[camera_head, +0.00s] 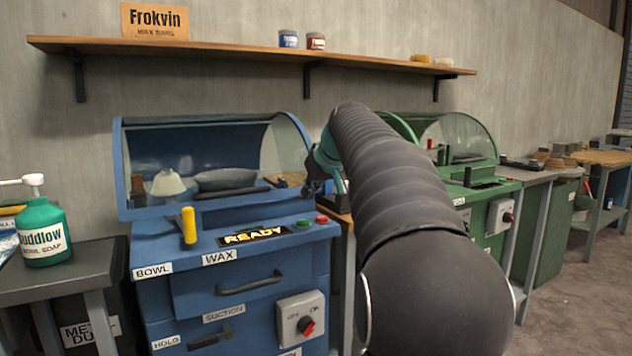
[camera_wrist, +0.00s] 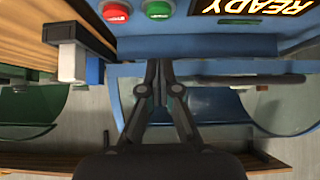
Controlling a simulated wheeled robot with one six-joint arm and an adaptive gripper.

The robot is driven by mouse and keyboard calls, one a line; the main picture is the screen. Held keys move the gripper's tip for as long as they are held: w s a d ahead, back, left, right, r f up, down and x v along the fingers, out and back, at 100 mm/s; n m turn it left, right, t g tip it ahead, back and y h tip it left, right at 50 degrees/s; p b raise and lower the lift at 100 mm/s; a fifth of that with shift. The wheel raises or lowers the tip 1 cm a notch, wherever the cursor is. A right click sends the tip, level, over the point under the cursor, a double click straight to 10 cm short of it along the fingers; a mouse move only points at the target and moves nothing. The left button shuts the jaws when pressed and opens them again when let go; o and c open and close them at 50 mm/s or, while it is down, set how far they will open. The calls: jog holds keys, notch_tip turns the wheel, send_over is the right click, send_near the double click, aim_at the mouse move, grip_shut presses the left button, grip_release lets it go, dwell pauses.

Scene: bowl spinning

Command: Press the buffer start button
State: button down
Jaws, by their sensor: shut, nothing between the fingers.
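The blue buffing machine (camera_head: 250,290) stands at the centre left in the head view. On its top right corner are a green button (camera_head: 303,224) and a red button (camera_head: 321,219). In the wrist view the green button (camera_wrist: 158,9) and the red button (camera_wrist: 115,12) show at the top edge; their lettering is upside down and too small to read surely. My gripper (camera_wrist: 160,68) is shut and empty, apart from both buttons, with its tips below the green one in the wrist picture. In the head view my gripper is partly hidden by my arm, above the buttons.
A lit READY display (camera_head: 254,236) and a yellow lever (camera_head: 189,225) are left of the buttons. A clear hood (camera_head: 285,145) arches behind over a grey bowl (camera_head: 226,180). A green machine (camera_head: 495,195) stands to the right. A soap bottle (camera_head: 43,235) stands at far left.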

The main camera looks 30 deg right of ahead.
aim_at(306, 222)
jog(key=x, duration=0.3)
jog(key=shift+w+f, duration=0.1)
jog(key=shift+f, duration=0.1)
jog(key=shift+s+f, duration=0.2)
jog(key=shift+f, duration=1.6)
jog(key=shift+b, duration=0.3)
